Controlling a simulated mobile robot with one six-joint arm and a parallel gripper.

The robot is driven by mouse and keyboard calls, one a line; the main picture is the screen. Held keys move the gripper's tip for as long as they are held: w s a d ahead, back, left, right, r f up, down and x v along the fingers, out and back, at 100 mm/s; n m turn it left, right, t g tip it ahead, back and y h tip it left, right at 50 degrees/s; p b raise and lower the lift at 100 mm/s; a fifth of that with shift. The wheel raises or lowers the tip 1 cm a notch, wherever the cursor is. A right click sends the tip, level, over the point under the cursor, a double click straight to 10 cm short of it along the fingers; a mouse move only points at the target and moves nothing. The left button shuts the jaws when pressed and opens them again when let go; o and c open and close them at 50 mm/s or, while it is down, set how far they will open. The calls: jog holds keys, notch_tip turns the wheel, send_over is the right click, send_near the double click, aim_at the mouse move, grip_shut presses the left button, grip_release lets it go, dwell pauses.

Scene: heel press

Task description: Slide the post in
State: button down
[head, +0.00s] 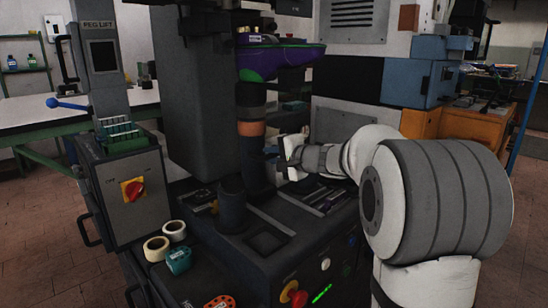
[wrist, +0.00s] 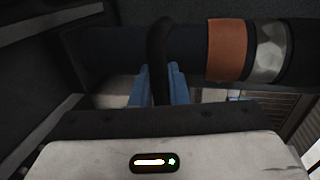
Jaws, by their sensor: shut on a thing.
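The dark post (head: 251,150) stands upright on the machine's bed, with an orange band around it and a purple and green shoe (head: 272,62) above it. In the wrist view the post (wrist: 120,48) lies across the picture, with the orange band (wrist: 228,50) and a silver band to its right. My gripper (head: 273,152) reaches in from the right, beside the post below the orange band. Its blue fingers (wrist: 157,85) are shut on a dark bar-like handle (wrist: 159,45) that crosses in front of the post. Where the handle joins the post is hidden.
A short dark cylinder (head: 232,205) stands in front of the post. Tape rolls (head: 157,248) lie at the front left, near a control box with a red knob (head: 133,189). A tall grey machine column (head: 200,95) rises close behind and left. Tools lie in a tray (head: 325,200) at right.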

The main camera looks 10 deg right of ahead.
jog(key=shift+a+r, duration=0.15)
jog(key=shift+r, duration=0.1)
jog(key=c, duration=1.7)
grip_release()
jog(key=shift+w, duration=0.1)
jog(key=shift+o, duration=1.1)
jog(key=shift+f, duration=0.1)
jog(key=p+v, duration=0.1)
jog(key=v, duration=0.7)
jog(key=shift+f, duration=0.1)
